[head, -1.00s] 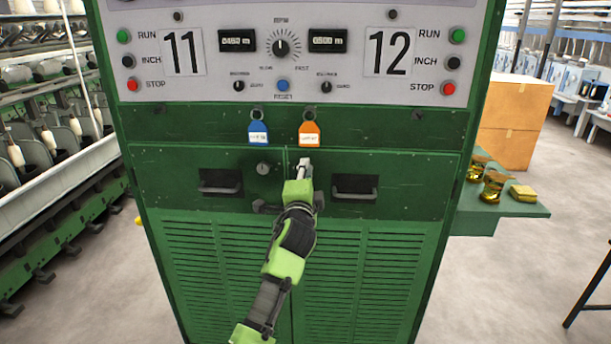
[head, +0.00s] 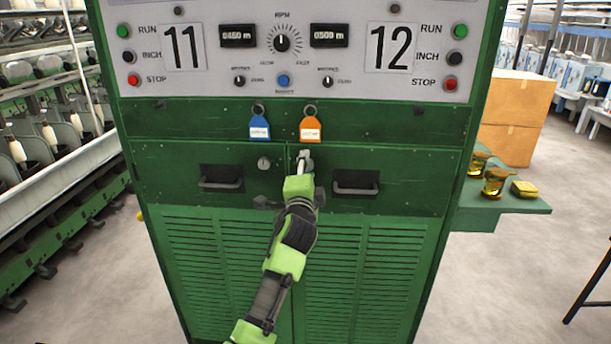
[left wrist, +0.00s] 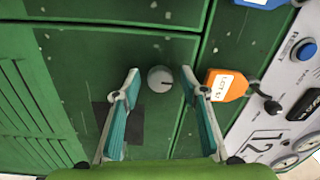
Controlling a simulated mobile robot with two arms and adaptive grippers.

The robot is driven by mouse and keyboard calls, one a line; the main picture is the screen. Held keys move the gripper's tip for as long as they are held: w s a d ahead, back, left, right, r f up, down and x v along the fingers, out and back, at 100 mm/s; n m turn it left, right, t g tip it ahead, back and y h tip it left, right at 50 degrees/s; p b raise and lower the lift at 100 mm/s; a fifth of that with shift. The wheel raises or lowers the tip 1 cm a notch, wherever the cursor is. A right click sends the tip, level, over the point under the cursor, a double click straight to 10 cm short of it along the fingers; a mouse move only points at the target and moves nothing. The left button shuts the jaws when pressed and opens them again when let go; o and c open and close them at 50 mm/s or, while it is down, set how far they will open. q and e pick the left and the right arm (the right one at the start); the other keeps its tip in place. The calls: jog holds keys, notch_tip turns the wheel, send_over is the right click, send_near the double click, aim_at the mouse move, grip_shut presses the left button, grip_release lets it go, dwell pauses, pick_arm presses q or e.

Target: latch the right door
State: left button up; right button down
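The green cabinet has two doors side by side. The right door (head: 415,168) appears closed, level with the left door (head: 160,165). Its round silver latch knob (left wrist: 160,79) shows in the left wrist view, with a short dark mark on its face. My left gripper (head: 305,160) is at this knob, near the seam between the doors. In the left wrist view its fingers (left wrist: 161,82) are open, one on each side of the knob with gaps. The gripper hides most of the knob in the head view. My right gripper is not in view.
The left door has its own knob (head: 264,162). A blue tag (head: 259,128) and an orange tag (head: 311,129) hang above the doors. Recessed handles sit on both doors, the right one (head: 356,184) near my arm. A green side shelf (head: 520,206) holds gold-coloured items.

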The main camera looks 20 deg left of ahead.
pick_arm(q)
jog(key=v, duration=1.2)
jog(key=shift+w+f, duration=0.1)
jog(key=d+f+g+h, duration=0.3)
jog(key=f+g, duration=0.1)
jog(key=f, duration=1.9)
jog(key=s+d+f+n+g+h, duration=0.15)
jog(key=s+f, duration=0.35)
jog(key=f, duration=0.7)
jog(key=s+f+n+g, duration=0.15)
jog(key=s+f, duration=0.35)
jog(key=f, duration=0.6)
jog(key=s+a+f+n+g, duration=0.15)
jog(key=s+f+g, duration=0.25)
jog(key=s+f, duration=0.95)
jog(key=s+f+n+g, duration=0.3)
jog(key=s+f, duration=0.7)
jog(key=s, duration=0.7)
jog(key=s+a+f+n+g, duration=0.1)
jog(key=s+f, duration=0.1)
jog(key=s, duration=0.7)
jog(key=s+a+f+n+g, duration=0.1)
jog(key=s+f+n, duration=0.1)
jog(key=s, duration=0.6)
jog(key=shift+s+f+g+h, duration=0.35)
jog(key=shift+s+g, duration=0.05)
jog(key=shift+a, duration=0.1)
